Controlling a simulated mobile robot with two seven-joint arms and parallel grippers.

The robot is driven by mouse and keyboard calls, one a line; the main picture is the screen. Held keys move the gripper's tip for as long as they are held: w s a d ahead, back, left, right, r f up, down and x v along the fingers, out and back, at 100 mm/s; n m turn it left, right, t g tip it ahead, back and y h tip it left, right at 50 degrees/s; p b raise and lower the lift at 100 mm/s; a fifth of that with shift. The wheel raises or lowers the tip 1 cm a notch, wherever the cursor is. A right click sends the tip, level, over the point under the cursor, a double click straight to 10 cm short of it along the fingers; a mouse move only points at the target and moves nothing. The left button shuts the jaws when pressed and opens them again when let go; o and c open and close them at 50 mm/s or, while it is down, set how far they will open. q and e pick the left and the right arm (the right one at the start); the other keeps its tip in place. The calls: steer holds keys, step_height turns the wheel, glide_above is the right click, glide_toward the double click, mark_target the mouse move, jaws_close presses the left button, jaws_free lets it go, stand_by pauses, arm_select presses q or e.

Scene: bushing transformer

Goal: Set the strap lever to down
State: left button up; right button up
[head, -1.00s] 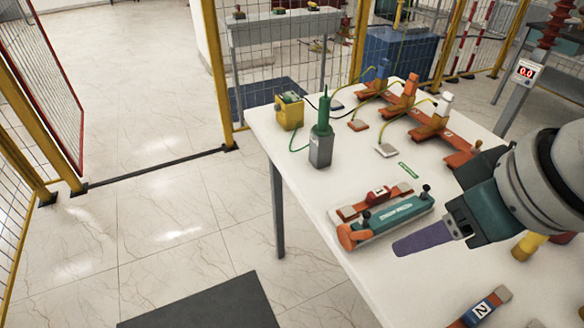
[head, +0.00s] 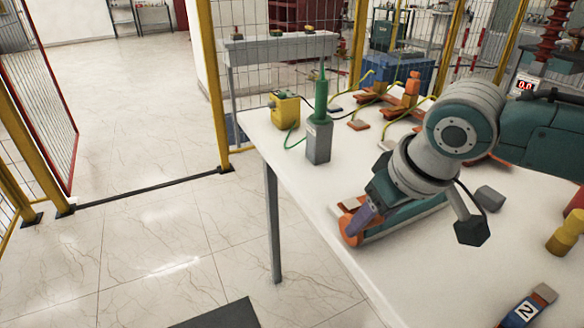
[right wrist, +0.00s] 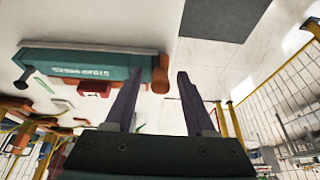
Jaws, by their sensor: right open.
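The teal strap unit (head: 405,215) lies on the white table, largely behind my right arm in the head view. Its orange lever (head: 348,225) is at the left end, nearest the table edge. In the right wrist view the teal body (right wrist: 85,68), with upside-down lettering, is at left, and the orange end piece (right wrist: 160,74) shows between the finger tips. My right gripper (head: 366,214) is open, its purple fingers pointing down beside the orange lever. I cannot tell whether they touch it. My left gripper is not in view.
A green bushing on a grey block (head: 318,140) and a yellow box (head: 284,110) stand behind the unit. A blue block marked 2 (head: 525,312) and a yellow cylinder (head: 568,235) lie to the right. The front middle of the white table (head: 430,280) is clear.

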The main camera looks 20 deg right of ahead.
steer(key=shift+x, duration=0.85)
steer(key=shift+c, duration=0.2)
jaws_close()
stand_by(0.6)
